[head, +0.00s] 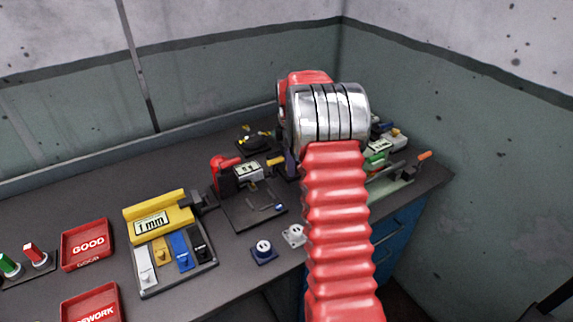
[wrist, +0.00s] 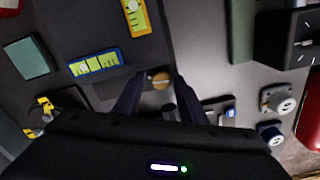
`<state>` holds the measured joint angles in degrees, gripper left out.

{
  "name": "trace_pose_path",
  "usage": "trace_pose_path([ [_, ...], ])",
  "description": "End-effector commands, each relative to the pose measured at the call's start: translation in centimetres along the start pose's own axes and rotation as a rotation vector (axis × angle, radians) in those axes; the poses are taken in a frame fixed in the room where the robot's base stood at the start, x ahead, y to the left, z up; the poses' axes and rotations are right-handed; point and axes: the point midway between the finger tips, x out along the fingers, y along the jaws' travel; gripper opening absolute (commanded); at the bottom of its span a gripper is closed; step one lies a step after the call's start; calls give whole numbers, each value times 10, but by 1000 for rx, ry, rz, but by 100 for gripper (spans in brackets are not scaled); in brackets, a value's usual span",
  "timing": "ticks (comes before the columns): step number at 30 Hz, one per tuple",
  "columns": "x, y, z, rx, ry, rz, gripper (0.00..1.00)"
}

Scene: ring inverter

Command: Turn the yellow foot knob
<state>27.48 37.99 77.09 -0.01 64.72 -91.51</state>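A small round tan-yellow knob (wrist: 161,79), which looks like the foot knob, shows between the fingertips of my gripper (wrist: 159,88) in the wrist view. The two dark purple fingers stand apart, one on each side of it, with gaps visible; I cannot tell how far the knob lies beyond the tips. A dark post sits just below the knob, nearer the right finger. In the head view my red and silver arm hides most of the gripper; one purple finger shows at its left edge, close to a yellow part (head: 275,161).
A red-handled device on a black plate (head: 251,214) stands left of my arm. Farther left are a yellow gauge block (head: 157,221) and a red GOOD tray (head: 88,245). Blue (head: 263,252) and white (head: 294,236) sockets sit near the front edge. A green fixture (head: 391,187) is at right.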

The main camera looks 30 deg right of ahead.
Motion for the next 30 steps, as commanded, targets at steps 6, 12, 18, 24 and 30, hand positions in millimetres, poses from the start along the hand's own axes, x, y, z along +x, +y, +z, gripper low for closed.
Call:
trace_pose_path([
  [6,0,-1,0,-1,0,-2,41],
  [12,-4,-1,0,-1,0,-3,41],
  [18,-27,0,0,-1,0,0,41],
  [24,-61,0,0,-1,0,1,41],
  [30,-96,1,0,0,0,0,41],
])
